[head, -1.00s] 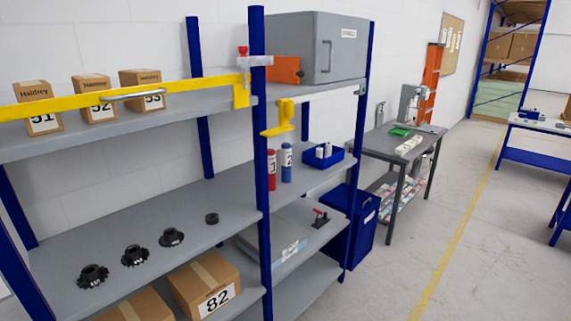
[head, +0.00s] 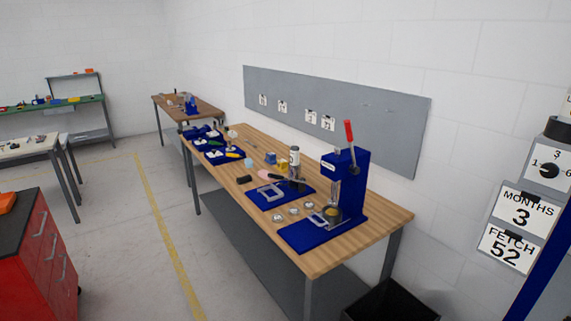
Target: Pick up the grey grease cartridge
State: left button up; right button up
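No grey grease cartridge can be made out for certain in the head view. A small upright grey and dark cylinder (head: 294,162) with a pale label stands on the wooden workbench, just left of the blue lever press; I cannot tell what it is. Neither of my grippers is in view.
The wooden workbench (head: 372,222) bears a blue lever press (head: 350,190) with a red handle and blue trays. A black bin (head: 390,302) stands at its front right. A red drawer cabinet (head: 40,250) is at left. Open floor (head: 135,235) lies between. Wall signs read "MONTHS 3" and "FETCH 52".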

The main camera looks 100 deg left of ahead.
aim_at(294, 151)
jog(key=u, duration=3.25)
